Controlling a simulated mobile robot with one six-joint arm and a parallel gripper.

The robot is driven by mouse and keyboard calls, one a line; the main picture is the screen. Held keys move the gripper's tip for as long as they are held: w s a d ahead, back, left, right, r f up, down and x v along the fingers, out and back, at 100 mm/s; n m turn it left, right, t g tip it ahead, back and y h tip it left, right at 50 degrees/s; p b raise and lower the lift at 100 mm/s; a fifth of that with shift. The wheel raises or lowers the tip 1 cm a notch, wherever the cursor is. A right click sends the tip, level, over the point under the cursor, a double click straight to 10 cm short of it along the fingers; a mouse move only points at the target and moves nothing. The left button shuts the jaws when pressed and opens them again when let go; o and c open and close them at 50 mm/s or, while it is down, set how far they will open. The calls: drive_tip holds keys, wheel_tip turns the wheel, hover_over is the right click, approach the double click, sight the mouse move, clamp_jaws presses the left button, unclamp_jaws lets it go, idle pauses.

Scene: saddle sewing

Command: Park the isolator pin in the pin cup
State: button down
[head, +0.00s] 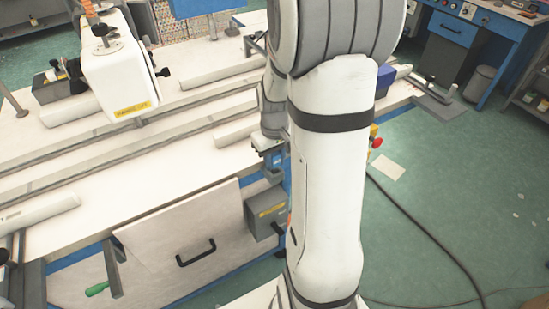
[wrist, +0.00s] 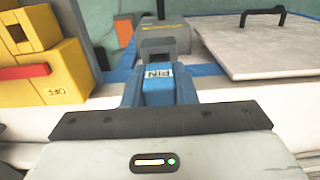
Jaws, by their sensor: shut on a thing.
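My gripper (wrist: 160,80) points away from the wrist camera, its blue sides close together. Between them is a blue piece marked PIN (wrist: 157,84), which I take to be the isolator pin's grip. The pin's shaft cannot be made out. A grey block with a dark opening (wrist: 165,46) shows just beyond the blue piece; I cannot tell whether it is the pin cup or part of my gripper. In the head view my gripper (head: 272,155) is at the bench's front edge, partly hidden by my arm.
A yellow box marked OFF with a red bar (wrist: 25,71) stands close at left in the wrist view. A grey box with a yellow label (head: 265,212) hangs on the bench front, beside a pale panel with a black handle (head: 195,252). Green floor (head: 440,190) at right is mostly clear.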

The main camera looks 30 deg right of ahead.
drive_tip(key=shift+f, duration=0.25)
drive_tip(key=c, duration=1.1)
unclamp_jaws()
drive_tip(key=shift+r, duration=0.1)
wheel_tip(320, 180, up, 8)
drive_tip(key=shift+f, duration=0.1)
